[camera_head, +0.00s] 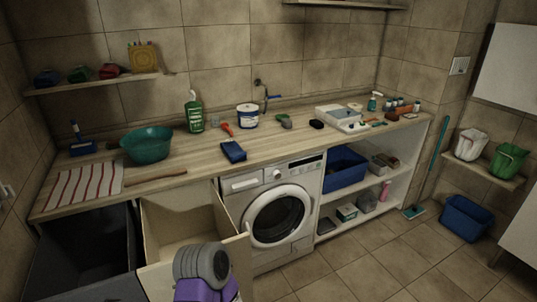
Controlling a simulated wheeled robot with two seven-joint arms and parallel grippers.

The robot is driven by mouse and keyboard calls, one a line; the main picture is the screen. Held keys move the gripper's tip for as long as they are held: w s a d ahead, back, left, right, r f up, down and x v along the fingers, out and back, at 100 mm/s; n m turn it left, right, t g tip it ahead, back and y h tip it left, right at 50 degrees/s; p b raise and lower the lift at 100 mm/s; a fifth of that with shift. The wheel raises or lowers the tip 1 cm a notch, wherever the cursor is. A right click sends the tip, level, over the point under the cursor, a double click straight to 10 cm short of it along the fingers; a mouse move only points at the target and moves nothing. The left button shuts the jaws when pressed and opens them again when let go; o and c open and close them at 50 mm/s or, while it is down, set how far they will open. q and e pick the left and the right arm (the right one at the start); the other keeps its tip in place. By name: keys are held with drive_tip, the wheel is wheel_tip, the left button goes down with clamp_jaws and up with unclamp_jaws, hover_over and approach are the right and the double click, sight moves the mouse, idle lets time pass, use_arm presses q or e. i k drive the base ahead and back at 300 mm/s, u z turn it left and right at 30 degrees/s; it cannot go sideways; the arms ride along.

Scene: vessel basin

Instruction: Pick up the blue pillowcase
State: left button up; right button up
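A small dark blue folded item (233,151) lies on the wooden counter, near its front edge and above the left side of the washing machine. It looks like folded cloth and may be the blue pillowcase, but I cannot be sure at this size. Nothing touches it from above. Neither of my grippers shows. A grey rounded part with purple below it stands at the bottom centre, in front of the open drawer; no fingers show on it.
A teal basin (147,145), a green bottle (194,114) and a white tub (247,117) stand on the counter (300,142). A striped cloth (84,188) lies at left. An open drawer (187,243) juts out beside the washing machine (275,212).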

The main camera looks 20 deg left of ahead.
sight(233, 150)
drive_tip(key=z, duration=0.4)
drive_tip(key=i, duration=1.25)
drive_tip(key=u, duration=0.75)
drive_tip(key=i, duration=0.95)
drive_tip(key=u, duration=1.05)
